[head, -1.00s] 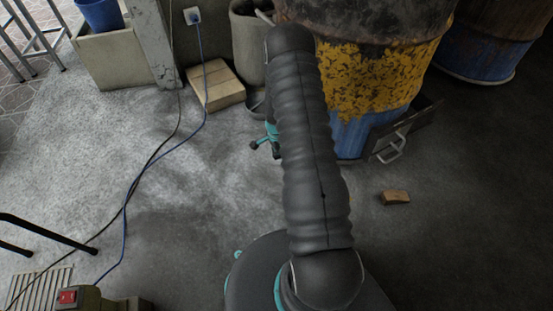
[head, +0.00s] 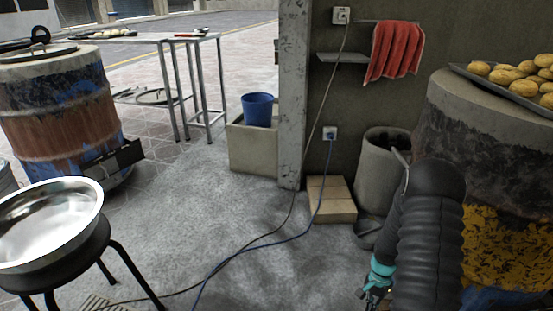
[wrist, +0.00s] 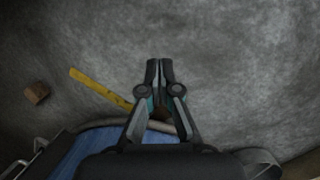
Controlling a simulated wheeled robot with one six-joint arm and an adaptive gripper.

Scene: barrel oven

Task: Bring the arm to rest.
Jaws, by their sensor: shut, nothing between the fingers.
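My arm, in a dark ribbed sleeve, rises at the lower right of the head view, in front of the yellow-and-rust barrel oven (head: 492,245). My gripper (wrist: 159,66) points away from the wrist camera over bare grey floor. Its two fingertips are together with nothing between them. In the head view only a small teal and dark part near the gripper shows at the bottom edge, left of the arm. The barrel's blue lower part (wrist: 72,155) lies close beside the gripper in the wrist view.
A brown block (wrist: 36,93) and a yellow strip (wrist: 100,88) lie on the floor. A concrete bin (head: 378,170) and a box (head: 331,200) stand by the wall. A steel bowl (head: 48,225) sits on a stool at left. Cables cross the otherwise open middle floor.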

